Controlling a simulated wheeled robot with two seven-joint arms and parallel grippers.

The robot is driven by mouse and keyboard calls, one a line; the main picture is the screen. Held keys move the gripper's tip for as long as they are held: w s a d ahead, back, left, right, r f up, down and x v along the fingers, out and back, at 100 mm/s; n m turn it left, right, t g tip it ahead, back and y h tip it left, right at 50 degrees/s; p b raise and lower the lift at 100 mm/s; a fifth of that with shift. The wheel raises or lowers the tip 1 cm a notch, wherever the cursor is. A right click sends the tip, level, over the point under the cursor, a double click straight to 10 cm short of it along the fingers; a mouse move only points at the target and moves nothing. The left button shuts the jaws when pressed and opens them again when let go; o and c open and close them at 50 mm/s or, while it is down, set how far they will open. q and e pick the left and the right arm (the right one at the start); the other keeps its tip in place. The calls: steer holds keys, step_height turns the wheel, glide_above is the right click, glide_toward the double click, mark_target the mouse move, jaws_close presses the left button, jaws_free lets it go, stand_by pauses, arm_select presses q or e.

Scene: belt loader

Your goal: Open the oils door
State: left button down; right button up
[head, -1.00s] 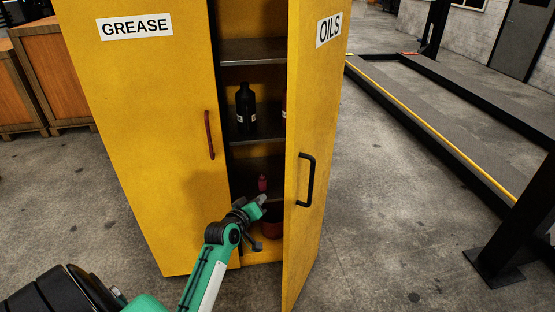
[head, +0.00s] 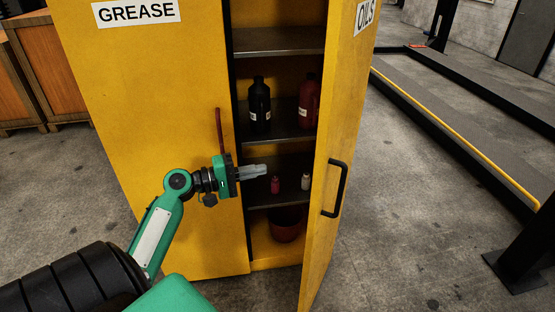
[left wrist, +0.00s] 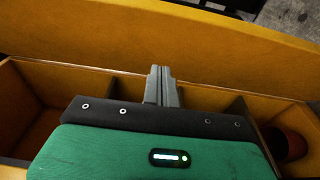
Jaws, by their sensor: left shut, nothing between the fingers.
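The oils door (head: 340,130) is the right yellow door of the cabinet, with a black handle (head: 335,188) and an OILS label at its top. It stands part open, swung out toward me. My left gripper (head: 262,171) is shut and empty in the gap between the two doors, its fingers pointing right toward the inner face of the oils door. In the left wrist view the shut fingers (left wrist: 162,86) point at the door's yellow panel (left wrist: 170,50); whether they touch it I cannot tell. My right gripper is not in view.
The grease door (head: 135,120) is closed, with a red handle (head: 219,130). Shelves hold a black bottle (head: 260,105), a red bottle (head: 309,100) and small bottles (head: 275,185). A red bucket (head: 286,225) stands at the bottom. Floor right of the door is clear up to a ramp (head: 440,115).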

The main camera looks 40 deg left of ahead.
arm_select(q)
steer(key=s+d+p+x, duration=0.1)
steer(key=p+x, duration=0.5)
steer(key=x, duration=0.6)
steer(key=shift+s+d, duration=0.25)
steer(key=shift+d, duration=0.4)
